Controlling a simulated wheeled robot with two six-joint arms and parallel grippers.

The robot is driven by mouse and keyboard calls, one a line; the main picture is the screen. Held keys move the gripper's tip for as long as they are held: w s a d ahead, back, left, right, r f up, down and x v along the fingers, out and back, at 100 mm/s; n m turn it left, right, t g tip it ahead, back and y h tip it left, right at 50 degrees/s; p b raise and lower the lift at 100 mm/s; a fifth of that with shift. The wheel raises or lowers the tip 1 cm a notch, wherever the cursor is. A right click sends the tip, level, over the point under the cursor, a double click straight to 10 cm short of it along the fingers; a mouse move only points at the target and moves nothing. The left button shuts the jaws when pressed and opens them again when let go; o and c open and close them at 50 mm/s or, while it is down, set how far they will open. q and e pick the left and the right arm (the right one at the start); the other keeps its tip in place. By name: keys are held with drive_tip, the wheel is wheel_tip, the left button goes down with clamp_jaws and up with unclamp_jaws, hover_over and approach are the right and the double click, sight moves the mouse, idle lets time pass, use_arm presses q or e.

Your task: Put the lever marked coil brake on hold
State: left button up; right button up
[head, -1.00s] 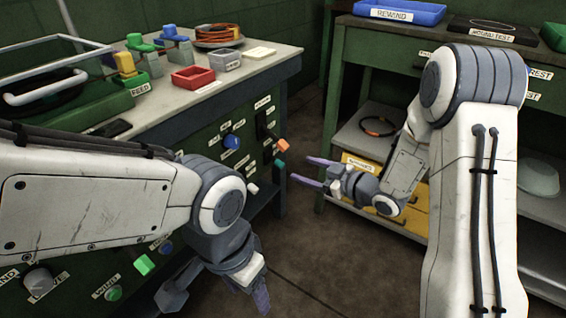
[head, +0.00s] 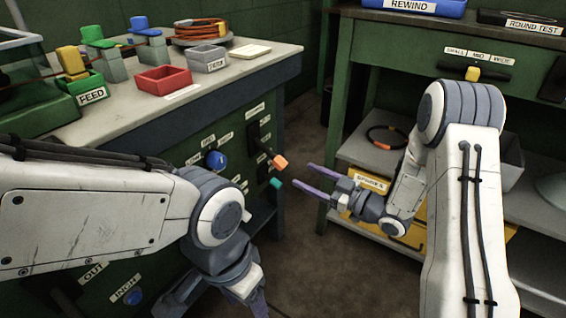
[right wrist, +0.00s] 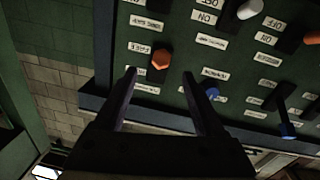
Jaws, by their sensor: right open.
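An orange-tipped lever (head: 280,161) sticks out of the bench's green front panel in a black slot, with small white labels around it. A teal-tipped lever (head: 275,183) is just below it. I cannot read which one is marked coil brake. My right gripper (head: 304,178) is open and empty, its purple fingers pointing at the panel just right of these levers. In the right wrist view an orange knob (right wrist: 160,59) shows just beyond and between the open fingertips, apart from them. My left gripper (head: 245,288) hangs low in front of the panel, partly hidden.
A blue knob (head: 215,159) is on the panel left of the orange lever. On the bench top are a red tray (head: 163,80) and a grey tray (head: 208,60). A green shelf unit (head: 350,80) stands at the right; open floor lies between.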

sight(282, 166)
drive_tip(key=x, duration=0.9)
drive_tip(key=shift+s+a, duration=0.1)
drive_tip(key=shift+s, duration=0.05)
clamp_jaws()
idle(1.0)
